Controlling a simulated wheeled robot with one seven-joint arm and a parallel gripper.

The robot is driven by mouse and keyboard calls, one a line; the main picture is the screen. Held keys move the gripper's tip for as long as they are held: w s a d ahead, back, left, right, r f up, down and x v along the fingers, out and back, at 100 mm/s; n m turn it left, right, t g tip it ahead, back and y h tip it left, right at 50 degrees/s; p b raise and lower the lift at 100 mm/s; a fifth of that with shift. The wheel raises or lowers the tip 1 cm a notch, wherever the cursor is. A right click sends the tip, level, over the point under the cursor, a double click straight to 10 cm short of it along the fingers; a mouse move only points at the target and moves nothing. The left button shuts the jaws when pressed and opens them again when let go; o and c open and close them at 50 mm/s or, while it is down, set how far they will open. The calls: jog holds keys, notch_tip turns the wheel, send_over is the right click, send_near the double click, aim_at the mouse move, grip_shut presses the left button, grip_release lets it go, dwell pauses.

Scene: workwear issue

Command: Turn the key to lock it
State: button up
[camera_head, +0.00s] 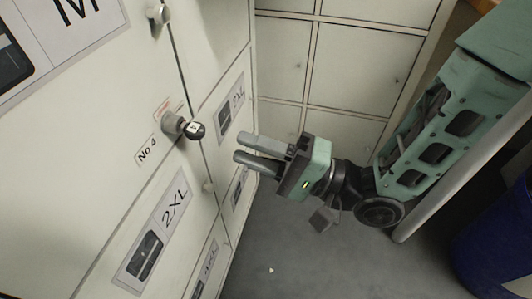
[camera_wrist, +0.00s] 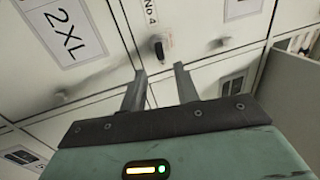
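The key has a black head with a small white mark (camera_head: 194,130) and sits in a round metal lock (camera_head: 173,123) on the locker door labelled No 4. In the wrist view the key (camera_wrist: 157,47) shows as a dark upright shape just beyond the fingertips. My gripper (camera_head: 239,147) points at the locker front, to the right of the key and slightly lower in the head view. Its two fingers are apart with nothing between them, also in the wrist view (camera_wrist: 160,71). The key and fingers are not touching.
The pale locker doors carry size labels such as 2XL (camera_head: 157,229). Another lock (camera_head: 158,13) sits higher up on the door edge. More lockers (camera_head: 350,65) stand behind at right angles. A blue barrel (camera_head: 497,240) stands at the right. The grey floor (camera_head: 320,262) below my gripper is mostly clear.

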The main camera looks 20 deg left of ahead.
aim_at(204, 134)
jog(key=shift+p+x, duration=0.65)
jog(key=shift+x, duration=3.2)
grip_shut()
jog(key=shift+a+r, duration=0.2)
